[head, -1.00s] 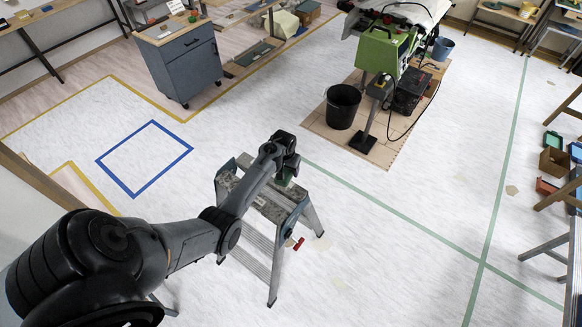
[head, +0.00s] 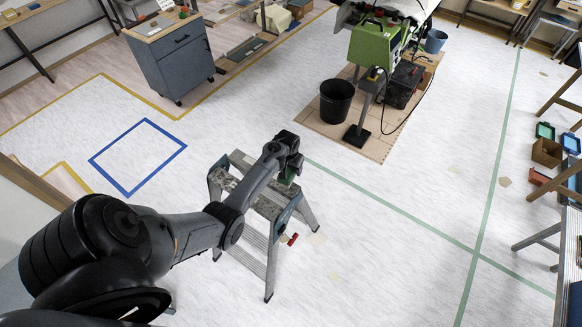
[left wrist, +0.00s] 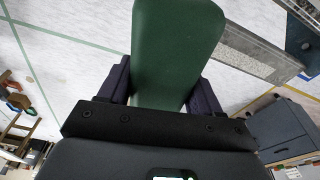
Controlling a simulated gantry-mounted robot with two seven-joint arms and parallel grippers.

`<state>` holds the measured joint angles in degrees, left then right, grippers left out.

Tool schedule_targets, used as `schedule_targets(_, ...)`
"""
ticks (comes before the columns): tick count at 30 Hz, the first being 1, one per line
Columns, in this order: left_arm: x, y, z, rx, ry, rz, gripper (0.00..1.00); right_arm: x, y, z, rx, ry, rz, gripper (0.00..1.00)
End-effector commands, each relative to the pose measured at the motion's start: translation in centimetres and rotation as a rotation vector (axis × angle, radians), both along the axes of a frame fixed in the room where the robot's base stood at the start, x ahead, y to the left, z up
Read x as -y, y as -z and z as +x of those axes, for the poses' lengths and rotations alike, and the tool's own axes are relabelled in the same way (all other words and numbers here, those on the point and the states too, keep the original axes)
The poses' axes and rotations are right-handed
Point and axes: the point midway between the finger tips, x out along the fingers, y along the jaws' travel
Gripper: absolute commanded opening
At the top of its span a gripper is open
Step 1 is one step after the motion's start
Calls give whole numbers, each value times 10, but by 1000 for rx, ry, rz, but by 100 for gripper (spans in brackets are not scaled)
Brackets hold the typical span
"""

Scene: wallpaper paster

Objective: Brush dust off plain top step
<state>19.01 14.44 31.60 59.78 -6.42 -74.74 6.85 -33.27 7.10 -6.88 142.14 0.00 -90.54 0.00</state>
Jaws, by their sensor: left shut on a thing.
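A grey stepladder (head: 264,241) stands on the floor at the middle of the head view. Its top step (head: 269,207) is speckled and partly covered by my arm, and I cannot make out how much dust lies on it. My left gripper (head: 289,167) is above the far right end of the top. It is shut on a dark green thing, which I take for the brush (left wrist: 176,50). In the left wrist view it sits between both fingers; its bristles are not visible. Whether it touches the step cannot be told. My right gripper is not in view.
A red item (head: 291,239) is by the ladder's right leg. A black bucket (head: 336,101) and a green machine (head: 376,45) stand on a board behind. A grey cabinet (head: 176,62) is at upper left. The floor right of the ladder is mostly clear.

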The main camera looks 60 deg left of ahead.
Motion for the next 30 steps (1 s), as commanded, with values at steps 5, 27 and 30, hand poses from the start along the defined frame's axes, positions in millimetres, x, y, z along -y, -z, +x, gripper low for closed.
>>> schedule_targets(5,0,20,0,0,0,0,32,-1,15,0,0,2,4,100)
schedule_targets(27,0,64,1,1,0,1,32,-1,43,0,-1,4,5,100)
schedule_targets(30,0,64,1,1,0,1,32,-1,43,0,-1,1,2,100)
